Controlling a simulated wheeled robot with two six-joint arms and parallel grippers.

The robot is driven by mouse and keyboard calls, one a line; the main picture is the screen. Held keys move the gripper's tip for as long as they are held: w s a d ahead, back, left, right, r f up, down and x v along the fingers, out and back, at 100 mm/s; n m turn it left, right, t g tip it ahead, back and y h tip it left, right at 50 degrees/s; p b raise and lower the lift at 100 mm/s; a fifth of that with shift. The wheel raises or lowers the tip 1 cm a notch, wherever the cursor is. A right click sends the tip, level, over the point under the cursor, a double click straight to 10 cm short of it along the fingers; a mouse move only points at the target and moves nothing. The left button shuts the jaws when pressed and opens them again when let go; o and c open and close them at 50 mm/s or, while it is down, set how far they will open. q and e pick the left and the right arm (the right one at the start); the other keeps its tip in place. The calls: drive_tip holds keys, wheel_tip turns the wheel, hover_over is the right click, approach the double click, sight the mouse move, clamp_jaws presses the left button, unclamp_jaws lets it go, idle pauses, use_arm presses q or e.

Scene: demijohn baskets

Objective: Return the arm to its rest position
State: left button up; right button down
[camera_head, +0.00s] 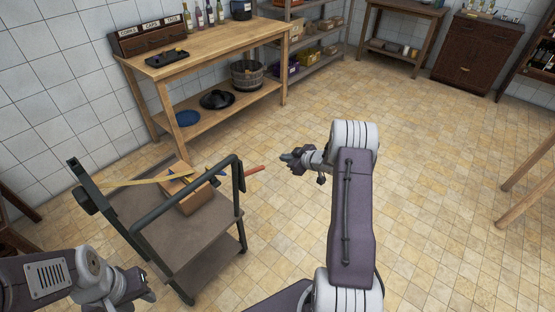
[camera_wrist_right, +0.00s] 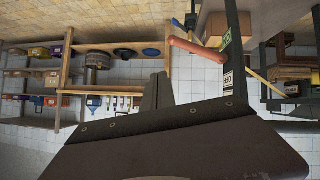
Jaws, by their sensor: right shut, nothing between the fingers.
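My right arm reaches up through the middle of the head view. Its gripper (camera_head: 288,158) points left, is shut and empty, and is in the air to the right of the cart. The shut dark fingers (camera_wrist_right: 157,93) also show in the right wrist view, with nothing between them. My left gripper (camera_head: 142,292) is at the bottom left of the head view, in front of the cart. Its fingertips are too unclear to tell whether they are apart.
A grey cart (camera_head: 205,260) with a dark rail holds a cardboard box (camera_head: 190,197). A red-orange handle (camera_head: 254,170) sticks out right, near my right gripper. A wooden workbench (camera_head: 215,42) stands behind by the wall.

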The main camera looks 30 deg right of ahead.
drive_tip(key=shift+s+d+r, duration=0.15)
drive_tip(key=shift+s+d, duration=0.25)
drive_tip(key=shift+d, duration=0.15)
drive_tip(key=shift+a, duration=0.1)
drive_tip(key=a+r, duration=1.8)
drive_tip(key=a, duration=0.2)
drive_tip(key=s+f+m+g+h, duration=0.1)
drive_tip(key=s+f+m+g, duration=0.2)
drive_tip(key=s, duration=1.1)
drive_tip(key=s+f+m+g+h, duration=0.1)
drive_tip(key=s+f+m+g, duration=0.2)
drive_tip(key=s, duration=1.2)
wheel_tip(320, 180, down, 7)
drive_tip(key=g, duration=0.3)
drive_tip(key=shift+s+g+h, duration=0.3)
drive_tip(key=shift+g, duration=0.1)
drive_tip(key=shift+d+r, duration=0.1)
drive_tip(key=shift+d, duration=0.05)
